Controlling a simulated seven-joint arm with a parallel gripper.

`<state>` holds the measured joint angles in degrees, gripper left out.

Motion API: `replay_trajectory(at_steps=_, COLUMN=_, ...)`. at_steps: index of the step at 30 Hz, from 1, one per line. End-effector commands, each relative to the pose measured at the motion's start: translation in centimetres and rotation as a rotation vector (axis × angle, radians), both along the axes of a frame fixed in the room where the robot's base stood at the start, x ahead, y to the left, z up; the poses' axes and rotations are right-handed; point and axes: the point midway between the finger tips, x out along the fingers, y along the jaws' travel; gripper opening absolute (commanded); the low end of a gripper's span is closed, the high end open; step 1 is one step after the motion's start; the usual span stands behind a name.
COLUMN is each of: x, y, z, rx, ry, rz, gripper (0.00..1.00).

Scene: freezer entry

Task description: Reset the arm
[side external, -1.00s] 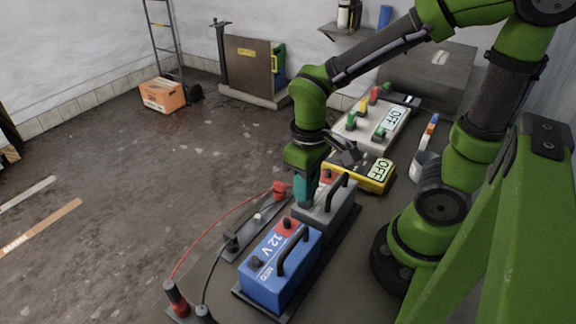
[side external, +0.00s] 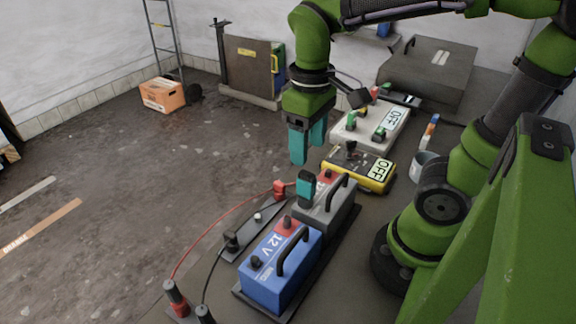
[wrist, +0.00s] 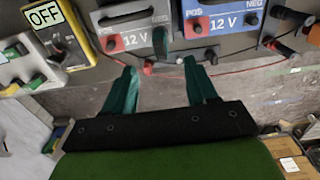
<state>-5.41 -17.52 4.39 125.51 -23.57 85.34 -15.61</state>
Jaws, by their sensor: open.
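My gripper (side external: 308,148) hangs fingers-down in the side external view, above and to the left of the yellow meter. Its teal fingers are apart with nothing between them. In the wrist view my gripper (wrist: 160,75) also shows two spread, empty fingers. A small teal-and-dark upright piece (side external: 305,188) stands at the left end of the grey battery (side external: 328,208), below my gripper and apart from it. The blue 12 V battery (side external: 280,270) sits in front of the grey one.
The yellow meter (side external: 345,170) and a white panel (side external: 349,133), both reading OFF, lie behind the batteries. A grey cup (side external: 421,168) stands at right. A red cable (side external: 215,225) runs along the left. An orange box (side external: 162,95) is on the floor. Open floor lies left.

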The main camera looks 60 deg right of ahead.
Motion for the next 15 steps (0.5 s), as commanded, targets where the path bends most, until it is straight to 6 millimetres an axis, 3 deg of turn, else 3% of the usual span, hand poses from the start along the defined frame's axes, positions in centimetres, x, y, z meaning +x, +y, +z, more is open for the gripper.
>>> replay_trajectory(at_steps=6, x=0.0, y=0.0, z=4.6, rx=0.002, ry=-0.003, rz=-0.001, gripper=0.57)
replay_trajectory(at_steps=15, x=0.6, y=0.0, z=6.7, rx=-0.002, ry=-0.029, rz=-0.013, gripper=0.57)
